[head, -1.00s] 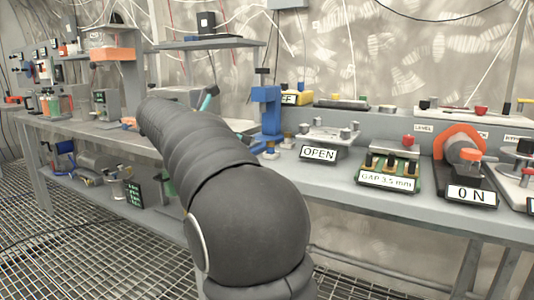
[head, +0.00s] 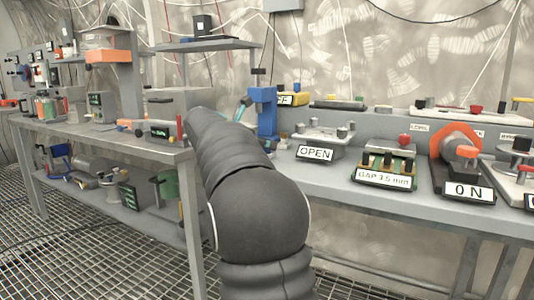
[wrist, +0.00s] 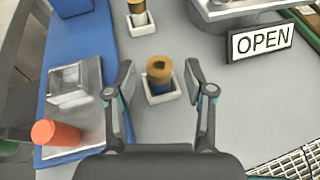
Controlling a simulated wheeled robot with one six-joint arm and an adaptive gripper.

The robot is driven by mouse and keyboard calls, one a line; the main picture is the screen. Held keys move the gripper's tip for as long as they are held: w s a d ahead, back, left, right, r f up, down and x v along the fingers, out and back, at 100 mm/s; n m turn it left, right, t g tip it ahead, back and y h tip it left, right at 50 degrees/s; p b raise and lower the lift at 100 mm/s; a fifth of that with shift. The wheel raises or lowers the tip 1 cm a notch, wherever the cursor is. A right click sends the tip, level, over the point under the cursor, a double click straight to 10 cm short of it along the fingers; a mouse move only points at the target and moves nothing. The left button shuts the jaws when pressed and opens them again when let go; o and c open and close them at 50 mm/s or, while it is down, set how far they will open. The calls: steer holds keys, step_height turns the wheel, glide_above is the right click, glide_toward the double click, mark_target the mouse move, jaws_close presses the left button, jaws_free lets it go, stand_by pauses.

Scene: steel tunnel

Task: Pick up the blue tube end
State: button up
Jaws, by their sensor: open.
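In the wrist view a small upright tube end (wrist: 159,74), with a brass-brown top and a dark blue lower part, stands in a white square holder (wrist: 151,97) on the grey bench. My gripper (wrist: 159,80) is open, with one finger on each side of the tube end and gaps on both sides. I cannot tell its height above it. A second similar brown-topped piece (wrist: 139,17) stands in another white holder farther up. In the head view my arm hides the tube end and most of my gripper.
A blue stand (head: 264,112) with a blue base plate lies left of the tube end. A metal block (wrist: 76,88) and an orange-red cylinder (wrist: 56,133) sit there. The OPEN sign (head: 314,153) and its metal fixture are to the right.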

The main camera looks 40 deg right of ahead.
steer(key=shift+d+f, duration=0.15)
steer(key=shift+d, duration=0.15)
steer(key=c, duration=1)
